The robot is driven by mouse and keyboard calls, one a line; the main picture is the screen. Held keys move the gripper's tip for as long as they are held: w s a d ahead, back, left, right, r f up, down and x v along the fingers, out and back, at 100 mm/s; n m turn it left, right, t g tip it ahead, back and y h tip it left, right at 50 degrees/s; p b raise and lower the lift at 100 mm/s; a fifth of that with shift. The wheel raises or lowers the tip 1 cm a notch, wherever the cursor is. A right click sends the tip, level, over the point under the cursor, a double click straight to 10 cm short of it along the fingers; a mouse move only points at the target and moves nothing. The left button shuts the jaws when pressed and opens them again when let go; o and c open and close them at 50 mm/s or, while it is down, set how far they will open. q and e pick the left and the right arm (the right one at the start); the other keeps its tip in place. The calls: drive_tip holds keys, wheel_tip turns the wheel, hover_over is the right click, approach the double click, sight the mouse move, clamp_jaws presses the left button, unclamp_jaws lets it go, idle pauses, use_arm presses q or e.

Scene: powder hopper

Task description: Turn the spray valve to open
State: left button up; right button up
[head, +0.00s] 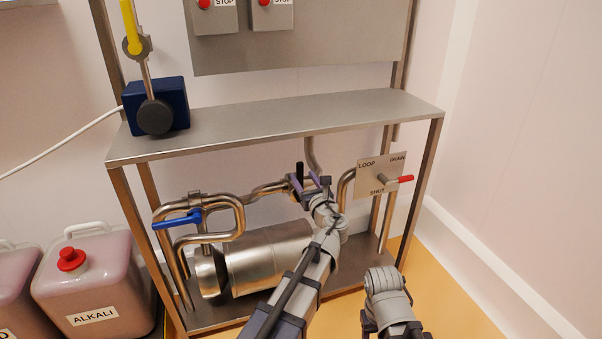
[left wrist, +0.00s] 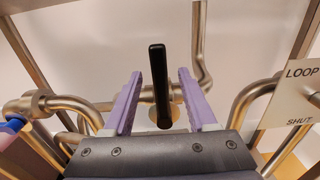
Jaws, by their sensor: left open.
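A black upright lever (head: 300,172) sits on the pipework under the steel shelf. No label shows which valve is the spray valve. My left gripper (head: 310,183) is at this lever with its fingers apart. In the left wrist view the black lever (left wrist: 160,85) stands upright between the two purple fingers, with a gap on both sides. My left wrist partly hides the lever's base in the head view. My right arm shows at the lower right, but its fingers are not visible.
A blue-handled valve (head: 181,219) is on the left pipes. A red-tipped selector (head: 398,180) sits on a plate marked LOOP and SHUT. A steel cylinder (head: 268,257) lies below. An ALKALI canister (head: 95,285) stands left. The shelf (head: 280,122) overhangs the pipes.

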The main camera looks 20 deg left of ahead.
sight(301, 174)
use_arm(q)
drive_tip(key=shift+x, duration=1.9)
clamp_jaws()
